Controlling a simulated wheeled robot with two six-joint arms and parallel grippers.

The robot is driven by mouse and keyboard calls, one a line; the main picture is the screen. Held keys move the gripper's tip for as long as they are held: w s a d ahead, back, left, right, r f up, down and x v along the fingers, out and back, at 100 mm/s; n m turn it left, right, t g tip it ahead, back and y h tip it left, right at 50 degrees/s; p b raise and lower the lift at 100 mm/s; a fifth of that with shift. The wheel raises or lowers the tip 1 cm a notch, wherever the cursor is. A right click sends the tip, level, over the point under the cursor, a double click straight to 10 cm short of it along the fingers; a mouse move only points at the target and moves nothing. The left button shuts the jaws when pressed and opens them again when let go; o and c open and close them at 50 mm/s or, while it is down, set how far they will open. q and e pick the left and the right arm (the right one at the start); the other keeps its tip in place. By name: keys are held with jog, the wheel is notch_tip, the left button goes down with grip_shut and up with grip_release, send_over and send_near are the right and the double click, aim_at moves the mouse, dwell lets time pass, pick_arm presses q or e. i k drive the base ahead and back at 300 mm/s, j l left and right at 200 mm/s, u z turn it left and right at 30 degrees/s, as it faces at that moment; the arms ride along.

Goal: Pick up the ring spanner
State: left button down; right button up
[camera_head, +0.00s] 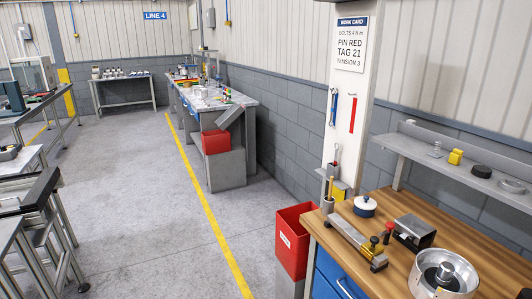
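A long blue tool (334,107), shaped like a spanner, hangs upright on the pale post below the work card. A red bar-like tool (352,115) hangs beside it on the right. A small grey tool (337,153) with a spanner-like end stands lower on the post, above a small shelf. At this size I cannot tell which of these is the ring spanner. Neither of my grippers is in view.
A wooden workbench (480,240) at lower right carries a round metal housing (445,272), a fixture (356,242) and a blue-white pot (365,206). A red bin (296,230) stands left of it. The grey floor (130,200) is open, with a yellow line.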

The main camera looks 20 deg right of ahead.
aim_at(337, 150)
jog(key=i+z, duration=0.1)
jog(key=i, duration=0.4)
jog(key=i+j+z, duration=0.1)
jog(key=i, duration=0.35)
jog(key=i+j+z, duration=0.15)
jog(key=i, duration=0.35)
jog(key=i+j+z, duration=0.1)
jog(key=i, duration=0.35)
jog(key=j, duration=0.15)
